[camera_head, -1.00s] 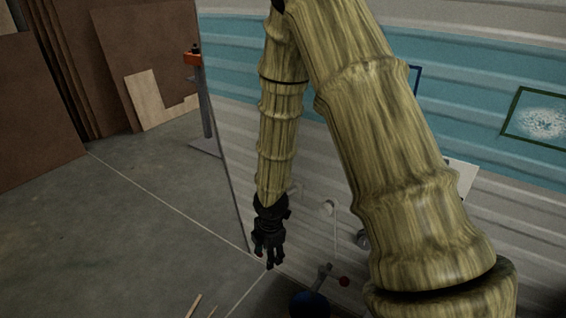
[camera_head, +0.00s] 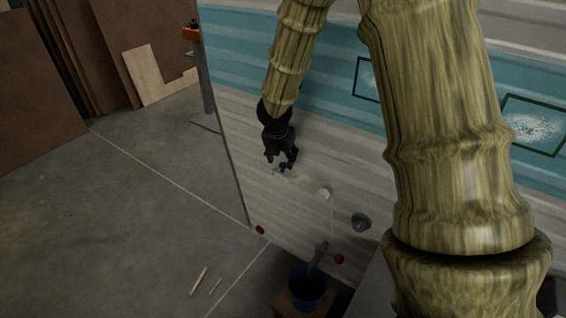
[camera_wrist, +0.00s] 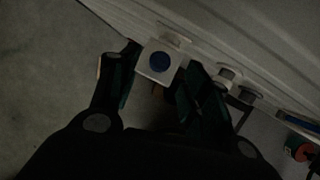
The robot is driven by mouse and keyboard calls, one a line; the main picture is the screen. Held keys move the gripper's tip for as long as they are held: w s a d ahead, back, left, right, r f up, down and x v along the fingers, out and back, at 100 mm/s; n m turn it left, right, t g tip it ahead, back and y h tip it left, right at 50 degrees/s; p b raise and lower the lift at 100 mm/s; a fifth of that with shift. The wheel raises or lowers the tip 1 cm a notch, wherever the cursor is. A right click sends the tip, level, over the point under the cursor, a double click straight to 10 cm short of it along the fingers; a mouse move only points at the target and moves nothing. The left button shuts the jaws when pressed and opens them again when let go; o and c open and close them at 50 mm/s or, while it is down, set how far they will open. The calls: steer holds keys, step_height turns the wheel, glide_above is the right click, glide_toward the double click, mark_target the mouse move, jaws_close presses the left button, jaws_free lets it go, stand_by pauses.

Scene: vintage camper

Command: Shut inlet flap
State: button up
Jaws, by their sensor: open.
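The inlet (camera_head: 285,171) is a small pale fitting with a blue middle, low on the camper's wall. In the wrist view the inlet (camera_wrist: 152,76) shows as a white square plate with a dark blue round face. A pale flap (camera_wrist: 172,34) seems to stand out from its wall-side edge; its exact angle is hard to tell. My gripper (camera_head: 281,164) is black and open at the inlet. In the wrist view the fingers of my gripper (camera_wrist: 158,88) stand on either side of the plate, with nothing held. I cannot tell whether they touch it.
A white round fitting (camera_head: 325,192) and a grey one (camera_head: 361,222) sit on the wall to the right. Below are a red knob (camera_head: 339,259) and a blue bucket (camera_head: 307,288). Sticks (camera_head: 199,281) lie on the floor.

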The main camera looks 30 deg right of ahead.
mark_target(283, 164)
steer(key=shift+x, duration=2)
steer(key=shift+c, duration=0.4)
jaws_close()
